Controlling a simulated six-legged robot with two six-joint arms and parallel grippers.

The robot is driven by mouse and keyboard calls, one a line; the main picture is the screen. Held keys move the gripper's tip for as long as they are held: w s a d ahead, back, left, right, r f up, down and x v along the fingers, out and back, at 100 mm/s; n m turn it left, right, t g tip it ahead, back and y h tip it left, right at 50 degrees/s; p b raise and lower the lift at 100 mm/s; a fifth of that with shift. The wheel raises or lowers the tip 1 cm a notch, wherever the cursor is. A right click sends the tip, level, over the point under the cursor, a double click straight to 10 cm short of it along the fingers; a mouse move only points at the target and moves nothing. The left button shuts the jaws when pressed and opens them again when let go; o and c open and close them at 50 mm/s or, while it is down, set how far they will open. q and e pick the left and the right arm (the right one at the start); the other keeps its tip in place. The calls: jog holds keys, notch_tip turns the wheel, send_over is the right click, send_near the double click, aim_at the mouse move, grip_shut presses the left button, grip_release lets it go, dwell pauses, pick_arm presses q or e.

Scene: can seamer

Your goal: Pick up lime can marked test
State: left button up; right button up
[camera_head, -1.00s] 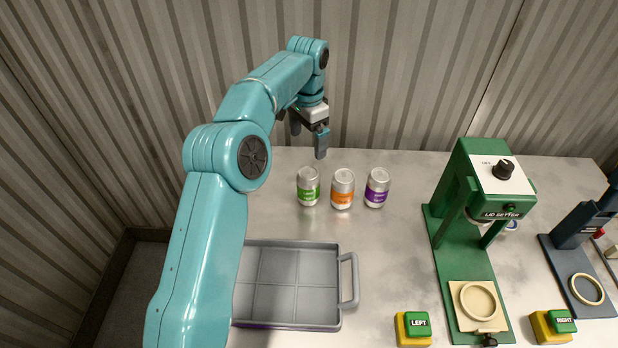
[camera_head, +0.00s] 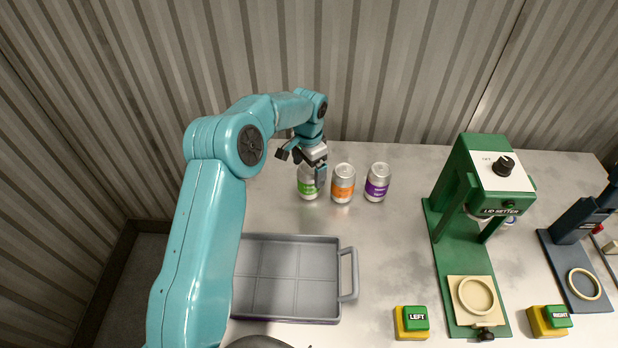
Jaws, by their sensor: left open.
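The lime can (camera_head: 308,188) is silver with a green label band and stands upright on the grey table, leftmost of three cans in a row. Its top is partly hidden by my left gripper (camera_head: 301,166). The gripper is open and comes down over the can from behind and above, with one finger to its upper left and the other in front of its upper right. I cannot tell whether the fingers touch it. The writing on the label is too small to read. My right gripper is not in view.
An orange can (camera_head: 342,184) stands close to the right of the lime can, with a purple can (camera_head: 377,182) beyond it. A grey tray (camera_head: 349,275) lies in front. The green lid setter (camera_head: 462,235) and yellow-based LEFT (camera_head: 412,322) and RIGHT (camera_head: 549,321) buttons are at right.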

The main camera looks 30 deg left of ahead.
aim_at(306, 189)
pick_arm(q)
notch_tip(306, 189, down, 2)
jog(key=shift+f, duration=0.45)
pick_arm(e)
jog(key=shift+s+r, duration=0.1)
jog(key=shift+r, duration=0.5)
pick_arm(q)
jog(key=c, duration=1.4)
jog(key=shift+r, duration=0.15)
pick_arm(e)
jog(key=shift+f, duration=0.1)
